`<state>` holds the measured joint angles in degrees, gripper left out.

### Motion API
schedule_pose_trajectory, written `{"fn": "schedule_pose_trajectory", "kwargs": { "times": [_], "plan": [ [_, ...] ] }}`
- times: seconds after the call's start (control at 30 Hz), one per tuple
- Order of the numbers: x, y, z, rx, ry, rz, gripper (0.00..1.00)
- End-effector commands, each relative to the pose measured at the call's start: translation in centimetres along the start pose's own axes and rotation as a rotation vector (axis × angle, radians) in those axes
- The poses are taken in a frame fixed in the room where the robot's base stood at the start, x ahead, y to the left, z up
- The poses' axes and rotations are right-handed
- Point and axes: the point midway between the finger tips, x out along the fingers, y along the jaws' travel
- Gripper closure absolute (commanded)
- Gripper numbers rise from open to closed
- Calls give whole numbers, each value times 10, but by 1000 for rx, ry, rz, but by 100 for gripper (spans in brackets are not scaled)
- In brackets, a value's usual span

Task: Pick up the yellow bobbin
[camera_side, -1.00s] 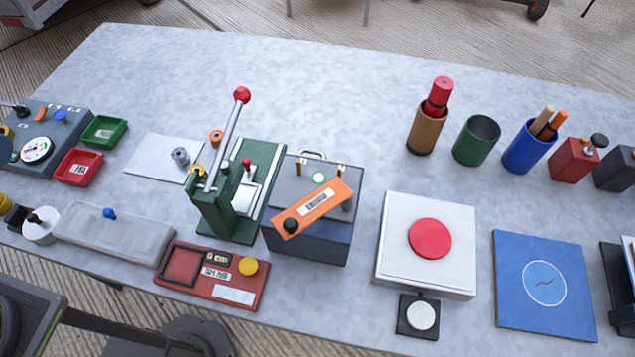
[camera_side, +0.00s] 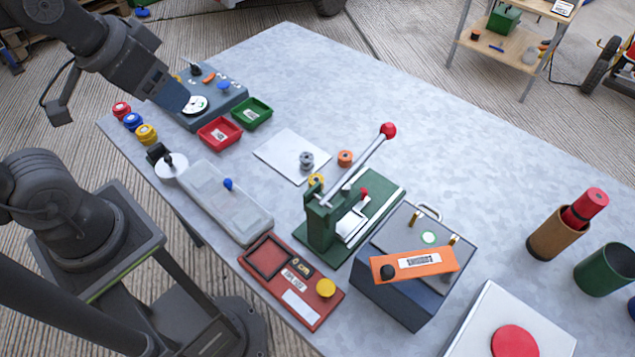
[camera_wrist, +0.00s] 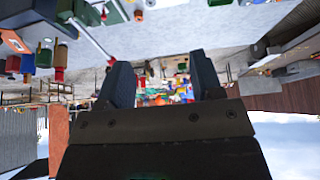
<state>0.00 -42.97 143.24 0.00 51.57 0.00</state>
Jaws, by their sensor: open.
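A small yellow bobbin (camera_side: 316,180) stands on the table behind the green lever press (camera_side: 324,222), which partly hides it. A grey bobbin (camera_side: 306,161) and an orange bobbin (camera_side: 345,158) are close by. Another yellow round piece (camera_side: 147,134) sits at the table's left edge; I cannot tell whether it is a bobbin. My gripper (camera_side: 180,103) is at the upper left, in front of the grey dial box, well away from the bobbin behind the press. In the wrist view my gripper (camera_wrist: 162,78) has its two fingers apart with nothing between them. I cannot make out the yellow bobbin there.
A white sheet (camera_side: 280,155) lies beside the bobbins. The red-knobbed lever (camera_side: 365,152) slants above that area. A red tray (camera_side: 219,132), a green tray (camera_side: 252,113) and a dial box (camera_side: 225,98) stand to the left. The table's far part (camera_side: 400,110) is clear.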

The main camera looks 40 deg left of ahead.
Motion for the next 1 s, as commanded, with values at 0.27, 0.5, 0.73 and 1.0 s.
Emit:
{"fn": "schedule_pose_trajectory", "kwargs": {
  "times": [0.27,0.5,0.73,1.0],
  "plan": [
    [0,0,0,0,0,0,38],
    [0,0,0,0,0,0,33],
    [5,5,-21,86,-63,2,33],
    [46,30,-82,379,-253,19,33]
  ]
}}
